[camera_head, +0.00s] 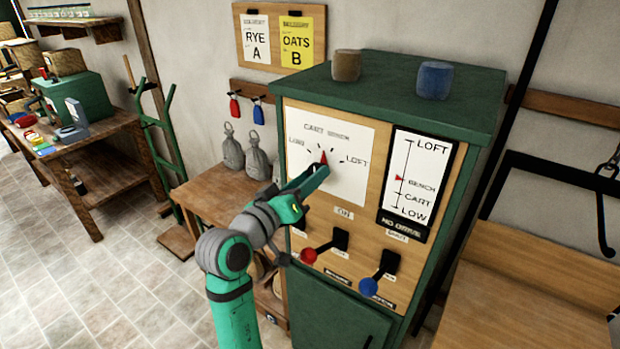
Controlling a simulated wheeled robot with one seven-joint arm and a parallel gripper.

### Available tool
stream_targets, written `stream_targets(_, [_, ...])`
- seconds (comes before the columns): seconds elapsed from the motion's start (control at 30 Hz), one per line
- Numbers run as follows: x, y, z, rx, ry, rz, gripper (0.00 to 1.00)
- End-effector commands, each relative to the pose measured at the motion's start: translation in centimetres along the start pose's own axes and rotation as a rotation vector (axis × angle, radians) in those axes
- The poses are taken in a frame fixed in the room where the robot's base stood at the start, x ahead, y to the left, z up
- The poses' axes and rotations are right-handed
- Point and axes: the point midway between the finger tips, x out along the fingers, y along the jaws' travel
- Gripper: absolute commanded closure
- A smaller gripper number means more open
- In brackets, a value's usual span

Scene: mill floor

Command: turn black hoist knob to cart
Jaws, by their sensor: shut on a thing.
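The black hoist knob (324,162) sits on the white dial plate (352,180) on the front of the green cabinet. The dial is marked LOW, CART, BENCH and LOFT. A red pointer (323,156) shows at the knob's top and points roughly up, below the CART and BENCH labels; I cannot tell exactly which mark it meets. My gripper (318,171) is at the dial, shut on the knob. The gripper hides most of the knob. The level gauge (417,182) to the right has its red arrow near BENCH.
A red-knobbed lever (309,255) and a blue-knobbed lever (369,287) stick out below the dial, close to my arm. A low wooden table (205,199) with grey weights stands left of the cabinet (340,318). Tiled floor (125,275) lies open at the left.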

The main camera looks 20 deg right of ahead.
Motion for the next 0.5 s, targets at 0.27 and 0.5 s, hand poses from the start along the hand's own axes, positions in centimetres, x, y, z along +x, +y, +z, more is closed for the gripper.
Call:
stream_targets(0.27, [-0.03, -0.01, 0.05, -0.186, -0.001, 0.000, 0.87])
stream_targets(0.5, [-0.05, -0.02, 0.04, -0.281, -0.001, 0.000, 0.87])
